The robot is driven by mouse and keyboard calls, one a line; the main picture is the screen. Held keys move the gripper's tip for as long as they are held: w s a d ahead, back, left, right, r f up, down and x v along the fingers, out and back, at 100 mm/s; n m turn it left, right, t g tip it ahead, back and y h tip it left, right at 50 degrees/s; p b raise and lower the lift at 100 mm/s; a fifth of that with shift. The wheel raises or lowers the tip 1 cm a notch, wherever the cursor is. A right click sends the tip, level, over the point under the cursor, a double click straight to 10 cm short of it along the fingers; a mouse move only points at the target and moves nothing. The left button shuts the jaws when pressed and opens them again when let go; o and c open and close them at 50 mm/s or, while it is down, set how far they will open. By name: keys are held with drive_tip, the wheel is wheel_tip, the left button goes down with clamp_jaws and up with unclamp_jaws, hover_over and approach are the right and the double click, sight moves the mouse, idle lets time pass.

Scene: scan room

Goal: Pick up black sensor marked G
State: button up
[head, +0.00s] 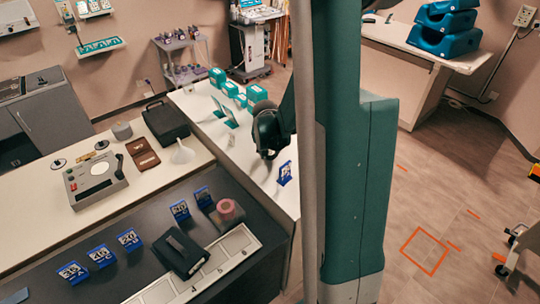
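No letter G is readable in the head view, so I cannot tell for certain which thing is the sensor. A flat black block (181,253) lies on the dark counter mat, beside a pale numbered strip. It may be the sensor, but I see no clear marking on it. My gripper (268,153) is black and hangs above the white counter, up and to the right of the block and well apart from it. Its fingers are dark and small, so I cannot tell whether they are open. I see nothing held in it. My column hides part of the arm.
Several blue number stands (72,272) and a pink cylinder (228,209) surround the black block. A black case (166,121), a white funnel (182,154) and a grey device (95,180) stand behind. Teal boxes (257,94) line the white counter. Floor at right is mostly clear.

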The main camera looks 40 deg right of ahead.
drive_tip(key=shift+r, duration=0.1)
idle(0.3)
wheel_tip(320, 180, up, 10)
drive_tip(key=p, duration=0.1)
idle(0.7)
drive_tip(key=shift+a, duration=0.1)
idle(0.5)
